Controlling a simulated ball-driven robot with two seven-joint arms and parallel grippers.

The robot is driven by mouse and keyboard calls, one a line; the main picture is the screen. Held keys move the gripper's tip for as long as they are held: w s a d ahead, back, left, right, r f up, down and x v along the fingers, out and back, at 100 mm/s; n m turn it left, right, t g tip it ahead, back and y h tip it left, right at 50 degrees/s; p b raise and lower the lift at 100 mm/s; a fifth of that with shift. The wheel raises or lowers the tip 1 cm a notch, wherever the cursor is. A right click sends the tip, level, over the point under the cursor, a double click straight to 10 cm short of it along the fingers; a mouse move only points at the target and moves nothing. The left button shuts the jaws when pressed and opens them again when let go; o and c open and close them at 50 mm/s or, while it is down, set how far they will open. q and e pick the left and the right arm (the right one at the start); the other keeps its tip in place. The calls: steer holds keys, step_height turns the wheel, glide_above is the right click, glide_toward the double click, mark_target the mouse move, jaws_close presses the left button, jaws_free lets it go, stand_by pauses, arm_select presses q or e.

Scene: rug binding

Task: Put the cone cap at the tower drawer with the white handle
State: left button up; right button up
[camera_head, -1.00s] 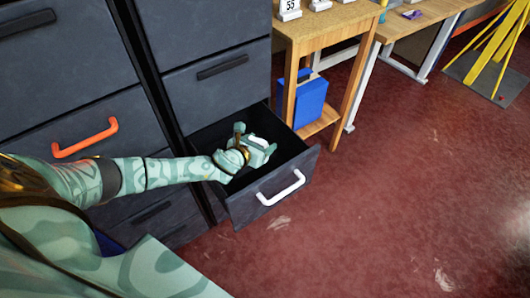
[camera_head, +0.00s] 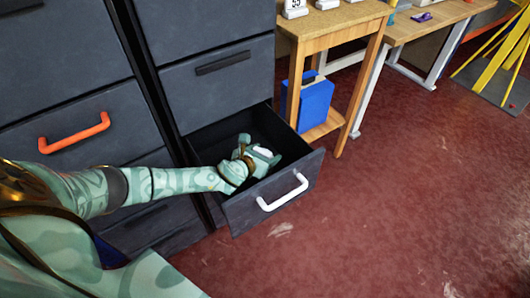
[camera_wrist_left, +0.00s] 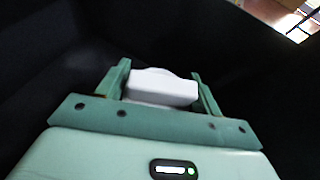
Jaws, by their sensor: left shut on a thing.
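The tower drawer with the white handle (camera_head: 283,191) is pulled open, low in the dark grey cabinet. My left gripper (camera_head: 266,154) is inside the open drawer. It is shut on a white piece, which I take as the cone cap (camera_wrist_left: 160,88). In the left wrist view the cap sits between the two green fingers (camera_wrist_left: 162,92), with dark drawer walls around it. Whether the cap touches the drawer floor I cannot tell. In the head view the gripper and wrist hide most of the cap. My right gripper is not in view.
A drawer with an orange handle (camera_head: 74,133) is shut at the left. A shut drawer with a black handle (camera_head: 222,63) is above the open one. A wooden table (camera_head: 335,22) with a blue box (camera_head: 314,104) below stands at the right. The red floor (camera_head: 400,200) is clear.

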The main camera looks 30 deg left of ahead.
arm_select(q)
steer(key=o, duration=1)
steer(key=shift+f, duration=0.15)
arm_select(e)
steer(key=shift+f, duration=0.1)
arm_select(q)
steer(key=shift+r, duration=0.3)
steer(key=shift+r+p, duration=0.65)
steer(key=shift+r, duration=0.05)
steer(key=p+v, duration=0.1)
steer(key=v, duration=0.1)
steer(key=p+v, duration=0.1)
steer(key=v, duration=0.1)
steer(key=p+v, duration=0.1)
steer(key=v, duration=0.2)
steer(key=shift+s+f, duration=0.25)
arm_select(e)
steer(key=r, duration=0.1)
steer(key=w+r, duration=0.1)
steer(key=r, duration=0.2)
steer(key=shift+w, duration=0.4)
